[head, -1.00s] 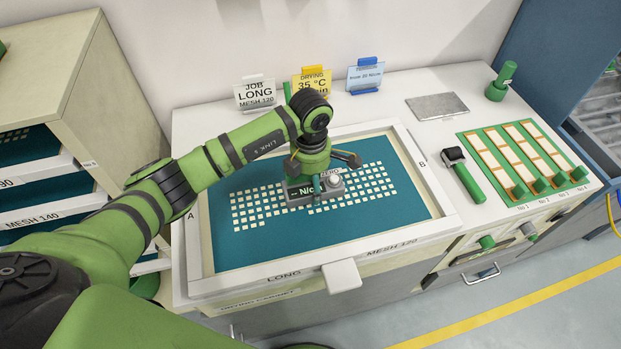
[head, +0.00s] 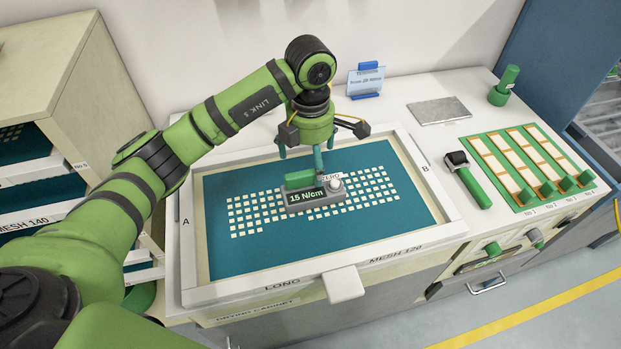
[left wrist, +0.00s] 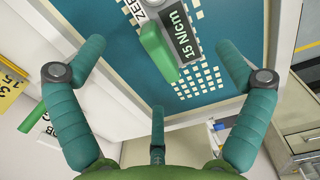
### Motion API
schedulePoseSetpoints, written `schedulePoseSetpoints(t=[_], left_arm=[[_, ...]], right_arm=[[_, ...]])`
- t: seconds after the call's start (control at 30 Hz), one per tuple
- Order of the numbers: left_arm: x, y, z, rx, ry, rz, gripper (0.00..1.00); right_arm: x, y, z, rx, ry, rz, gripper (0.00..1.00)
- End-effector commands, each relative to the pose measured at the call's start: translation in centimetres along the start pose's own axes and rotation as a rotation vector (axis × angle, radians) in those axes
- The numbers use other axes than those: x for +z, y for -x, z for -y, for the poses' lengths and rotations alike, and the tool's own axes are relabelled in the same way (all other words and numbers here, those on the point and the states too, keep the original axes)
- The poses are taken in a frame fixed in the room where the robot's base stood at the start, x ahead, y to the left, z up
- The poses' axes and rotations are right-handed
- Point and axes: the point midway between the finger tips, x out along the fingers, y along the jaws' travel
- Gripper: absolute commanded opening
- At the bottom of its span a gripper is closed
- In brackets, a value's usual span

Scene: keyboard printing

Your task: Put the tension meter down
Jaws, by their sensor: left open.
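The tension meter (head: 316,195) is a grey box with a green handle and a display reading 15 N/cm. It rests on the teal mesh of the framed screen (head: 240,249), among the white key openings. My left gripper (head: 302,163) is above and just behind the meter, open and empty. In the left wrist view the meter (left wrist: 170,40) lies beyond the spread fingers of my left gripper (left wrist: 160,85), apart from them. My right gripper is not in view.
A roller tool (head: 468,180), a green rack of white strips (head: 520,165) and a metal plate (head: 438,110) lie to the right. A blue sign (head: 365,81) stands behind. A shelf of screens (head: 50,75) is at left.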

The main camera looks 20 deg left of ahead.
Motion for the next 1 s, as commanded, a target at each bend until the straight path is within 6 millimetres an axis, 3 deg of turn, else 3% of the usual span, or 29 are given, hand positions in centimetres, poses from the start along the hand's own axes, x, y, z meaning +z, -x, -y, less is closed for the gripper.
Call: schedulePoseSetpoints(t=[0.27, 0.77, 0.87, 1.0], left_arm=[[0.0, 2.8, 0.0, 0.001, 0.000, 0.000, 1.00], [0.0, 3.0, 0.0, 0.000, 0.000, 0.000, 1.00], [0.0, 4.1, 0.0, 0.000, 0.000, 0.000, 1.00], [0.0, 7.2, 0.0, 0.000, 0.000, 0.000, 1.00]], right_arm=[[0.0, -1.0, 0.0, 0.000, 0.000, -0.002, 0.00], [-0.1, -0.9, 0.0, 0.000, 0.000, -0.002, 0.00], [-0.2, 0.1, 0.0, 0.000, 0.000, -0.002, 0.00], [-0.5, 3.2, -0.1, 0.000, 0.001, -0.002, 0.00]])
